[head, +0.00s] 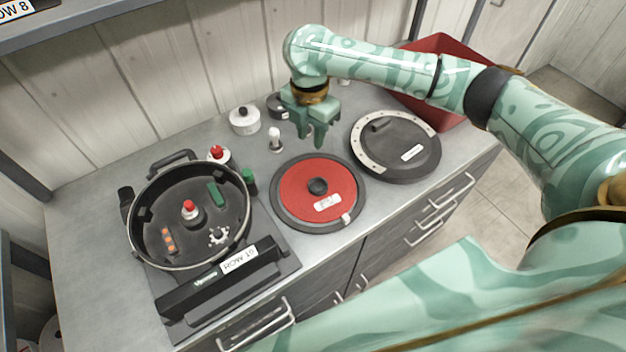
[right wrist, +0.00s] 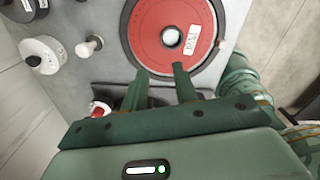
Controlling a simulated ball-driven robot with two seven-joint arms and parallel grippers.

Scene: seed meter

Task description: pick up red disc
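The red disc (head: 297,195) lies flat on a dark round plate (head: 346,174) on the counter. It has a black knob (head: 317,186) at its centre and a white label. It also shows in the right wrist view (right wrist: 150,45), where the knob's top looks bright. My right gripper (head: 312,139) is above the counter just behind the disc. In the right wrist view its two fingers (right wrist: 160,72) are apart with nothing between them, and their tips reach the image of the disc's edge. My left gripper is not in view.
Left of the disc is a black round pan (head: 159,207) with small parts inside. A dark lid with a pale rim (head: 408,153) lies to the right. A white knobbed pot (head: 244,121) and a white-topped peg (head: 275,136) stand behind. A red bin (head: 447,50) is at back right.

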